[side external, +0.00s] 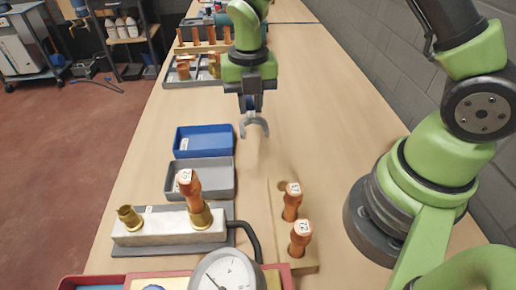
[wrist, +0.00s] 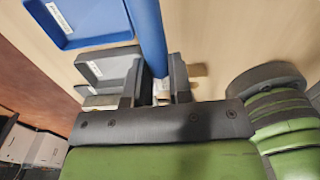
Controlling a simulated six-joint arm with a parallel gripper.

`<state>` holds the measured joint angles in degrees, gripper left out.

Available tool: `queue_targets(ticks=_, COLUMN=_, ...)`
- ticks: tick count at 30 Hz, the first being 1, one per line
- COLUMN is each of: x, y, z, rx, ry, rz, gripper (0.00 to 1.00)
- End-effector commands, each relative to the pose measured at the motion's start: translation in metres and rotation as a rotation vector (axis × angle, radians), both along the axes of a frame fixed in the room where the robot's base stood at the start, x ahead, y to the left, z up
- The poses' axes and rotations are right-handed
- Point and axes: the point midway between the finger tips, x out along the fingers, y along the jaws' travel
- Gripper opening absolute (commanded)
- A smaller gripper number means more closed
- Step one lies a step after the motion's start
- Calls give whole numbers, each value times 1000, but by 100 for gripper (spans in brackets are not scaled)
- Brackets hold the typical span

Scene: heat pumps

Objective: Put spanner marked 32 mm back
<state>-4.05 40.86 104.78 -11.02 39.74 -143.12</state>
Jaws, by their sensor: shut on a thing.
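My gripper (side external: 250,106) is shut on a spanner and holds it above the table, right of the blue tray. The spanner's grey open-ended jaw (side external: 254,126) points down in the side view. Its blue handle (wrist: 149,38) runs between my fingers in the wrist view. No size mark can be read on it. A blue tray (side external: 178,150) and a grey tray (side external: 232,190) lie on the table, both empty in the side view, each with a white label too small to read. They also show in the wrist view, the blue one (wrist: 95,40) at upper left and the grey one (wrist: 88,70) below it.
A pale block (side external: 150,234) carries brass fittings and a copper piece. A wooden holder (side external: 277,225) with two copper pieces marked 17 and 22 stands at right. A gauge (side external: 225,275) sits in front. Grey bins (side external: 177,82) stand farther back.

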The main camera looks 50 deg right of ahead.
Motion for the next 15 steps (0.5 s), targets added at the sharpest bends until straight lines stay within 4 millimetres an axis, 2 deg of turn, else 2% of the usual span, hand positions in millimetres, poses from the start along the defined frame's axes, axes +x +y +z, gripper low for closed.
queue_targets(ticks=4, x=-10, y=-14, z=-13, rx=2, ry=2, rz=-44, gripper=0)
queue_targets(ticks=9, x=-11, y=-15, z=-46, rx=2, ry=3, rz=-47, gripper=0)
queue_targets(ticks=15, x=-10, y=-14, z=-68, rx=2, ry=-2, rz=-46, gripper=0)
